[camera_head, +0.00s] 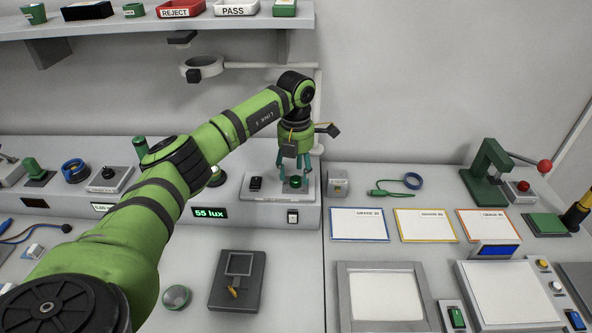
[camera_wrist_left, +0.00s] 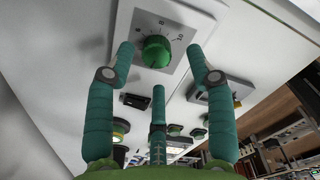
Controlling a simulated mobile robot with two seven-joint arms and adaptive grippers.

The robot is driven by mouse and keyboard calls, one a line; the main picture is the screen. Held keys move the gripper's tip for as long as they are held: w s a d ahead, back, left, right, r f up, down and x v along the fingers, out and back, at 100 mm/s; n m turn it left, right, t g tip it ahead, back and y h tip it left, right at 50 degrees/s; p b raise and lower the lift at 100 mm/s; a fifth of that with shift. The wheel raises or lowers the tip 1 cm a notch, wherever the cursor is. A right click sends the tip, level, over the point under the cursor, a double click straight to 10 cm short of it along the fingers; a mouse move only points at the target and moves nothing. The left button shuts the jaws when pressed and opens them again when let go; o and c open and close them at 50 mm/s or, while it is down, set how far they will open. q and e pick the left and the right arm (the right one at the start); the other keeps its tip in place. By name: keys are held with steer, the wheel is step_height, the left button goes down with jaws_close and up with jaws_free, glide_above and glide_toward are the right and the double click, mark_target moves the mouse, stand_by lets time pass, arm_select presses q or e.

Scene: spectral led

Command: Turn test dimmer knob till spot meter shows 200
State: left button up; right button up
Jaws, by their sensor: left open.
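The green test dimmer knob (camera_head: 295,181) sits on a small plate with a marked dial on the raised white panel (camera_head: 262,193). The knob also shows in the left wrist view (camera_wrist_left: 156,52). My left gripper (camera_head: 298,175) points down above the knob. In the wrist view its teal fingers (camera_wrist_left: 165,65) are spread open around the knob, with gaps, and do not appear to touch it. The spot meter display (camera_head: 210,212) reads 55 lux in green. My right gripper is not in view.
A black switch (camera_head: 255,183) sits left of the knob and a rocker switch (camera_head: 292,217) below it. A ring fixture (camera_head: 202,69) hangs behind my arm. A small grey box (camera_head: 338,181) stands to the right. A green press (camera_head: 487,170) stands farther right.

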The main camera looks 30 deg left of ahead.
mark_target(296, 181)
arm_select(q)
step_height(296, 181, down, 2)
steer(key=shift+w+a, duration=0.1)
steer(key=shift+w, duration=0.05)
steer(key=shift+f, duration=0.25)
jaws_close()
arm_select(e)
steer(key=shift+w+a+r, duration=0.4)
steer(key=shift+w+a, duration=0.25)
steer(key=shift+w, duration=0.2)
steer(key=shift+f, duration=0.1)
